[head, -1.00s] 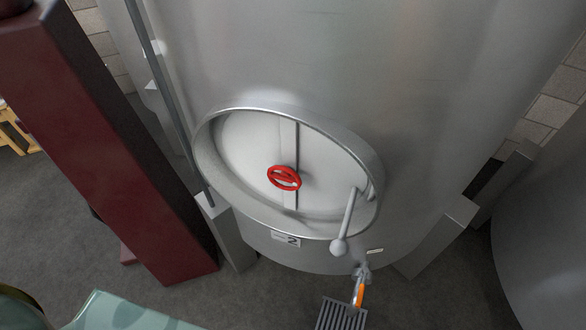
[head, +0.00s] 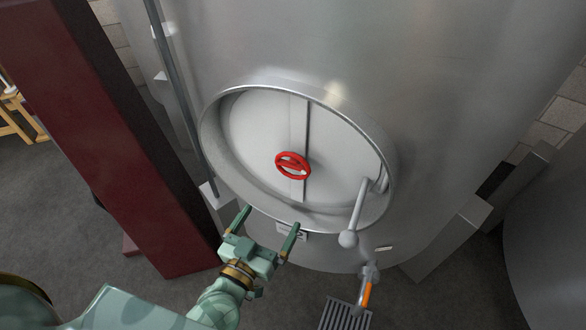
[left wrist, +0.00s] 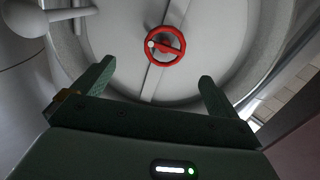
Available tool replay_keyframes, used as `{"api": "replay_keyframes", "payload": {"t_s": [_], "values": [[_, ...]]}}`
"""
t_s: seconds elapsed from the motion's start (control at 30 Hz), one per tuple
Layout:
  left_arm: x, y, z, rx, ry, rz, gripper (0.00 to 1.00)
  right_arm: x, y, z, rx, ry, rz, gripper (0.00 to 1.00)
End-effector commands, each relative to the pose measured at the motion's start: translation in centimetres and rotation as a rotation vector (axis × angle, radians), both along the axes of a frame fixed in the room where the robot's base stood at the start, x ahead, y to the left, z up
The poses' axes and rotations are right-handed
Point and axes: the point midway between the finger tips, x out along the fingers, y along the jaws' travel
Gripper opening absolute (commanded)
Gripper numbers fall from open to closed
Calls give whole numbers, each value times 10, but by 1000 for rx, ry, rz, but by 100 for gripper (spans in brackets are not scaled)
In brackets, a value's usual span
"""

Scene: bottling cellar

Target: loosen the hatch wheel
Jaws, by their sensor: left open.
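The red hatch wheel (head: 293,165) sits at the middle of the round hatch door (head: 251,130) on the steel tank. In the left wrist view the wheel (left wrist: 165,46) shows beyond and between my fingers, a little above their tips. My left gripper (head: 268,221) is open and empty, below the wheel and in front of the hatch's lower rim. It is apart from the wheel. My right gripper is in neither view.
A grey lever with a ball end (head: 355,214) juts out at the hatch's lower right. Below it are a tap with an orange handle (head: 367,291) and a floor grate (head: 345,314). A dark red post (head: 95,130) stands left of the tank (head: 430,100).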

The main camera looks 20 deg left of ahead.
Motion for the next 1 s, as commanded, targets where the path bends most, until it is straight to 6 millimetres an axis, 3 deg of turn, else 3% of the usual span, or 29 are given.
{"api": "replay_keyframes", "payload": {"t_s": [0.27,0.7,1.0], "values": [[17,7,5,90,-28,45,98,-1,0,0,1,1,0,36],[123,-3,3,89,-28,42,98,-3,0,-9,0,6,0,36],[161,-6,3,89,-25,41,98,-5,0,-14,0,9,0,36]]}}
